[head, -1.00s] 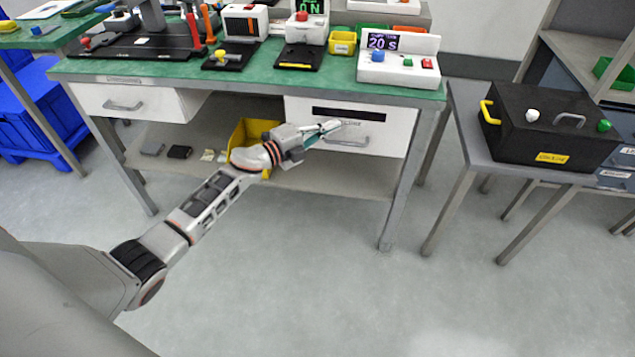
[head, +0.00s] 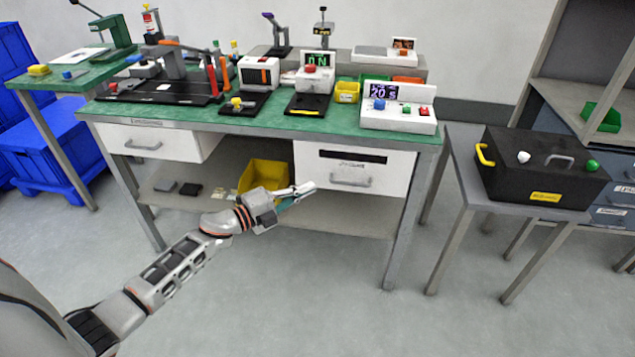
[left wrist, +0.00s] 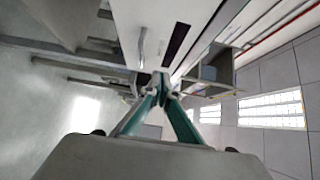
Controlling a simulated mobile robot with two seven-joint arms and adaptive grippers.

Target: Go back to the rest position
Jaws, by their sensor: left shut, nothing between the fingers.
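My left arm comes in from the lower left in the head view. I cannot tell the exact gap to the bench. My right gripper is not in view.
The green-topped workbench (head: 260,121) holds several devices, including a timer box (head: 398,117) reading "20 S". A yellow bin (head: 262,174) is on its lower shelf. A black box (head: 540,168) stands on a side table at right. The floor in front (head: 300,290) is clear.

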